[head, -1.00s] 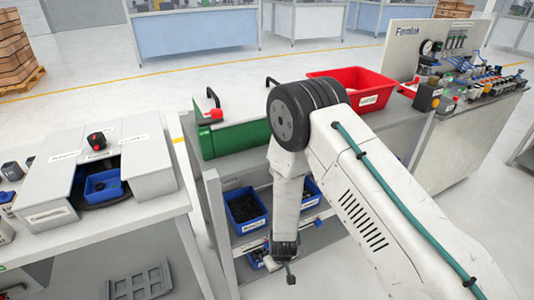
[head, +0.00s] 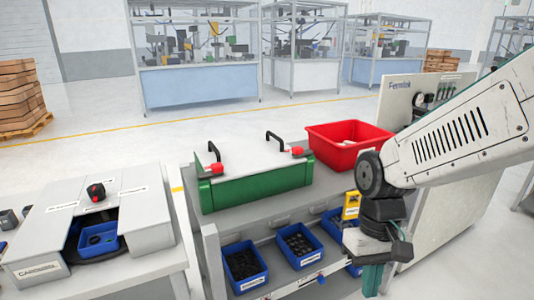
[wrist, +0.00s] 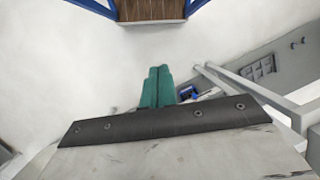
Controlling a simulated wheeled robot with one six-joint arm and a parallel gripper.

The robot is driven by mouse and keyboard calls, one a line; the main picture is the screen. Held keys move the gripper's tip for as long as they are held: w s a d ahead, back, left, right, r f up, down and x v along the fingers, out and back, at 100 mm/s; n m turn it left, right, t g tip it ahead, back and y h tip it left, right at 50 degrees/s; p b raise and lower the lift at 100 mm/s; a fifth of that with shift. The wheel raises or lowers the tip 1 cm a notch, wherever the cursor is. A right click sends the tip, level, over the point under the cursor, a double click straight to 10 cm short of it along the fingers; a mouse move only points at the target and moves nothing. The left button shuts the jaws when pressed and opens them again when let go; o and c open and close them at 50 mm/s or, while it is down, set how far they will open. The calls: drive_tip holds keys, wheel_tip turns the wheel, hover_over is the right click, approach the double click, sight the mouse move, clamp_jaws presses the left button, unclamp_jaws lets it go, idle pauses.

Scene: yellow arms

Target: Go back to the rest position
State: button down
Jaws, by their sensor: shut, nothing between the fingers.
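My gripper (head: 373,279) hangs at the lower right of the head view, in front of the grey workbench (head: 225,222). Its teal fingers are together and empty, pointing down. In the wrist view the teal fingers (wrist: 157,88) stand side by side, closed, with pale floor beyond them. My white arm reaches in from the right edge of the head view and covers part of the bench's right side.
On the bench are a green box (head: 255,186) with black handles and a red bin (head: 346,143). Blue bins (head: 243,266) with dark parts sit on the lower shelf. A grey carousel unit (head: 146,197) stands at left. Open floor lies behind.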

drive_tip(key=s+d+r+m+t, duration=0.2)
drive_tip(key=s+d+r+t, duration=0.2)
drive_tip(key=s+d+r, duration=0.3)
drive_tip(key=shift+s+d+r, duration=0.25)
drive_tip(key=shift+s+r, duration=0.75)
drive_tip(key=shift+r, duration=1.15)
